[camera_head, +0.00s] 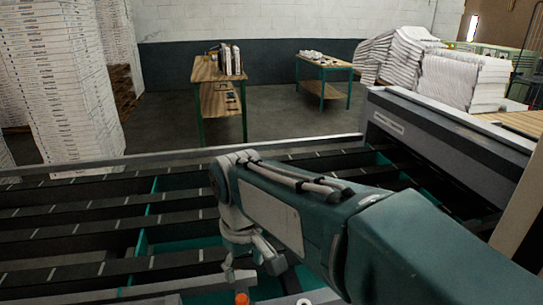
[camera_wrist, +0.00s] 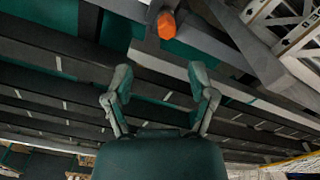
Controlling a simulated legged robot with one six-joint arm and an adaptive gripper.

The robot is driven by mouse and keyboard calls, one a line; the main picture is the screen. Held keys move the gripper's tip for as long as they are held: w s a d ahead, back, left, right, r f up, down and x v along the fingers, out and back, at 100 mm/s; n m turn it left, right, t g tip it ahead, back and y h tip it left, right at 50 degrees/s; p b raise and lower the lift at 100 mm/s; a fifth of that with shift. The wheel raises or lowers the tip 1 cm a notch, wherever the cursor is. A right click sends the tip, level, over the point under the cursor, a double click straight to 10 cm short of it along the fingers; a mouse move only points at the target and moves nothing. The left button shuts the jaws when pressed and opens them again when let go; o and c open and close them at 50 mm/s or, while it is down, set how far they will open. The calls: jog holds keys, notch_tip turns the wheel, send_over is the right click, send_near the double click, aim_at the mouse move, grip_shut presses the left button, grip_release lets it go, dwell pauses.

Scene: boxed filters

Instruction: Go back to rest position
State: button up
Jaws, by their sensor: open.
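My gripper (camera_wrist: 160,88) is open in the wrist view, its two grey and teal fingers spread apart with nothing between them. Dark slatted conveyor bars lie beyond the fingers. In the head view my arm reaches from the lower right towards the middle, with its wrist bent down over the conveyor (camera_head: 75,215). The gripper end is low in that view and only partly visible. An orange piece (camera_wrist: 166,25) shows beyond the fingertips in the wrist view, and an orange piece (camera_head: 242,298) shows at the bottom edge of the head view.
A tall stack of white boxes (camera_head: 60,80) stands at the left. Two wooden-topped tables, one nearer (camera_head: 208,70) and one farther (camera_head: 335,63), hold small items at the back. A grey machine housing (camera_head: 440,130) and white stacks (camera_head: 465,80) are at the right. Floor between the tables is clear.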

jog(key=s+d+m+t, duration=0.2)
jog(key=s+d+m, duration=0.2)
jog(key=d, duration=0.7)
jog(key=s+d+f+m+t, duration=0.1)
jog(key=s+d+m+t, duration=0.2)
jog(key=s+d, duration=0.3)
jog(key=d+m, duration=0.1)
jog(key=d, duration=0.4)
jog(key=shift+s+d+m, duration=0.35)
jog(key=shift+s+m, duration=0.05)
